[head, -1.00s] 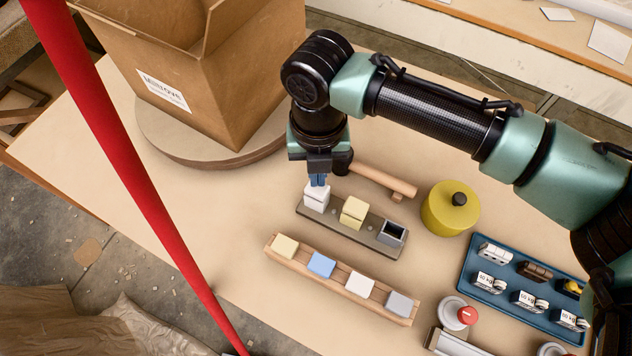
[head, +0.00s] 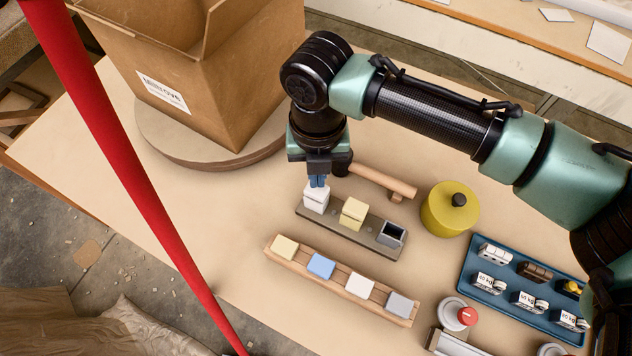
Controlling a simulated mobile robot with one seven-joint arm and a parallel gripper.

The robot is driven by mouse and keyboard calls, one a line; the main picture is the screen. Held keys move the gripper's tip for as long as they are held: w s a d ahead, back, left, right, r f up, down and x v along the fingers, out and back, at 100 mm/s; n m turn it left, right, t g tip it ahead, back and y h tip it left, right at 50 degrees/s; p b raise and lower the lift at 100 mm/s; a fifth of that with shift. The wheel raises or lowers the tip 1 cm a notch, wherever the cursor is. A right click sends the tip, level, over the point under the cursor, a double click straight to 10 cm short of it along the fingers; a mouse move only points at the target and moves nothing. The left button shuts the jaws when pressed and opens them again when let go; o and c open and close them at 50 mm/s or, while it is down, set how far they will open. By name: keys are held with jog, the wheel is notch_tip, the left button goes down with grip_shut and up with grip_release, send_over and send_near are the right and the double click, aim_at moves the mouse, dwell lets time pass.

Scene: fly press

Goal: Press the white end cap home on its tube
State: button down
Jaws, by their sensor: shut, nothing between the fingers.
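The white end cap (head: 316,192) sits on top of its white tube (head: 315,206) at the left end of a dark grey base (head: 334,225). A thin dark line shows between cap and tube; I cannot tell if it is a gap. My gripper (head: 317,181) is shut and empty, pointing down with its blue fingertips at the top of the white cap, touching it or very close. The fingertips hide part of the cap's top. On the same base stand a capped yellow tube (head: 353,213) in the middle and an open grey tube (head: 392,234) at the right.
A wooden rack (head: 340,283) in front holds yellow, blue, white and grey caps. A hammer-like tool (head: 385,181) lies behind the base, close to my gripper. A yellow round pot (head: 450,209) and a blue tray (head: 497,302) stand right. A cardboard box (head: 215,90) stands back left.

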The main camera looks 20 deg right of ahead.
jog(key=shift+f, duration=0.1)
jog(key=shift+f, duration=0.35)
jog(key=shift+f, duration=0.2)
dwell(0.4)
jog(key=shift+f+b, duration=0.3)
jog(key=shift+b, duration=0.05)
jog(key=shift+f, duration=0.35)
dwell(0.5)
notch_tip(320, 180, up, 8)
jog(key=p, duration=0.7)
dwell(0.3)
jog(key=shift+s, duration=0.1)
dwell(0.4)
